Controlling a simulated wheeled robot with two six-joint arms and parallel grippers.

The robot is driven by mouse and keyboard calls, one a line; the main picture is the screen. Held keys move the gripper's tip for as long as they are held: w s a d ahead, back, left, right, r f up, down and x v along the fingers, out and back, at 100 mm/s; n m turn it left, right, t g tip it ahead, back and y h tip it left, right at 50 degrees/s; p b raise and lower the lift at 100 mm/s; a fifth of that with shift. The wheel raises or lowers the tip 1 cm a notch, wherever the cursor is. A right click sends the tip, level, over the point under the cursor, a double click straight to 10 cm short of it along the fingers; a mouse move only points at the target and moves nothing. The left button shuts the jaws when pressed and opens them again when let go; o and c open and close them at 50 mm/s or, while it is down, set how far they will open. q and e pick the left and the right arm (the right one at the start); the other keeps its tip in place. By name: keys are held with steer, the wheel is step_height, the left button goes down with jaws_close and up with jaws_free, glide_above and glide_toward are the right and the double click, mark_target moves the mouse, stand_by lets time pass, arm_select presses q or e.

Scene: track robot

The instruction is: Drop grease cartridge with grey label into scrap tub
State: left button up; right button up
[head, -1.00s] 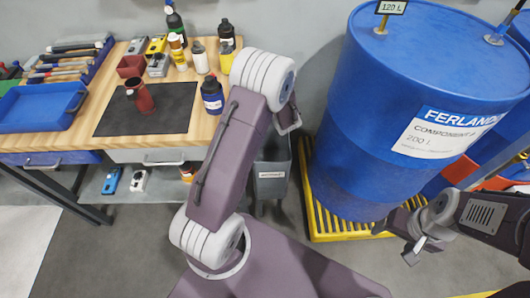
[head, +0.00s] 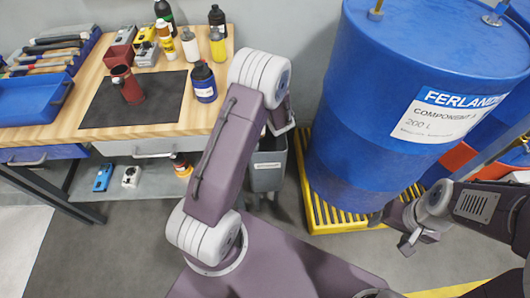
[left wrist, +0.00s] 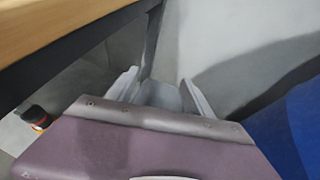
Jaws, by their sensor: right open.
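The grey scrap tub (head: 268,172) stands on the floor between the workbench and the blue drum, partly covered by my left arm. In the left wrist view, the two fingers of my left gripper (left wrist: 160,88) are apart, with grey tub surface showing between them. I see no cartridge between the fingers, though the housing hides their lower part. My right gripper (head: 392,231) is open and empty, low in front of the drum. I cannot pick out a cartridge with a grey label; several bottles and tubes stand on the bench, labels too small to read.
The wooden workbench (head: 108,62) carries a dark mat, a red can (head: 127,86), a blue bottle (head: 203,82) and a blue tray (head: 30,100). A black-capped container (head: 181,166) stands on the lower shelf. The large blue drum (head: 400,90) sits on a yellow pallet (head: 322,212).

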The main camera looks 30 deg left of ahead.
arm_select(q)
steer(key=p+v, duration=0.1)
steer(key=v, duration=0.8)
stand_by(0.6)
